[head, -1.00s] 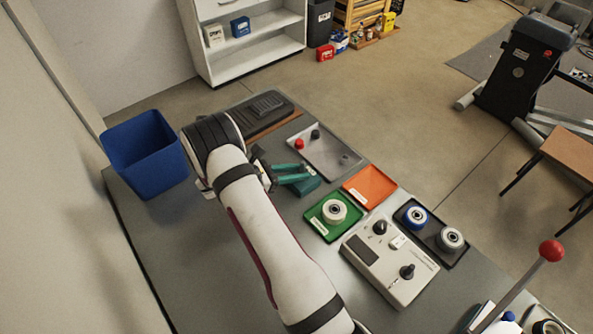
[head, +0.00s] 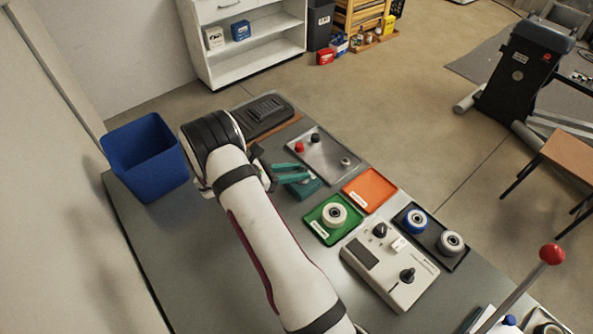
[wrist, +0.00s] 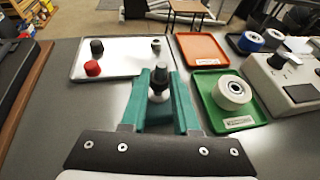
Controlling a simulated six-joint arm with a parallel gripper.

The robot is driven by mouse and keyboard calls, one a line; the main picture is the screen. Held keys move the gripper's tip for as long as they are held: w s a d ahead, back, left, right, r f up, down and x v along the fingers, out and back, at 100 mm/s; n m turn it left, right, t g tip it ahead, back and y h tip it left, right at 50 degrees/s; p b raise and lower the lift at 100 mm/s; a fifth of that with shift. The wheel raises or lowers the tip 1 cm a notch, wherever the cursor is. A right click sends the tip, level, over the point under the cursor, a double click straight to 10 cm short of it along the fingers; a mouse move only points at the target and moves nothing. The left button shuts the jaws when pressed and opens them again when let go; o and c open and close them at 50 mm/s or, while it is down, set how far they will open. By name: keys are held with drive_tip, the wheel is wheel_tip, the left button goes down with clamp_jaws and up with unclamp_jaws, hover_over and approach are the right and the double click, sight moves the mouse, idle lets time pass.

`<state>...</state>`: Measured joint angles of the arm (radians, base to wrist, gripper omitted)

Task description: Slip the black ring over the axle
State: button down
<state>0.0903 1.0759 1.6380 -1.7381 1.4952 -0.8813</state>
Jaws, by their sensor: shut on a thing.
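My gripper (wrist: 160,78) has two teal fingers on a black base with screws. It also shows beside the forearm in the head view (head: 290,172). The fingers flank an upright dark cylindrical piece (wrist: 160,74) with a white round part (wrist: 158,97) below it. The finger contact is too small to make out. I cannot tell from the frames whether this piece is the black ring, the axle or both together. A grey tray (head: 328,160) beyond holds a black piece (head: 315,138), a red piece (head: 300,147) and a small grey piece (head: 346,161).
A green tray (head: 315,226) with a white wheel (head: 334,212) and an empty orange tray (head: 369,188) lie to the right. A dark tray (head: 432,233) holds a blue-and-white wheel and a grey wheel. A control box (head: 385,285) stands nearer. A blue bin (head: 145,160) is at left.

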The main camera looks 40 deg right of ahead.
drive_tip(key=shift+f, duration=0.95)
drive_tip(key=c, duration=0.9)
unclamp_jaws()
drive_tip(key=shift+v, duration=5.5)
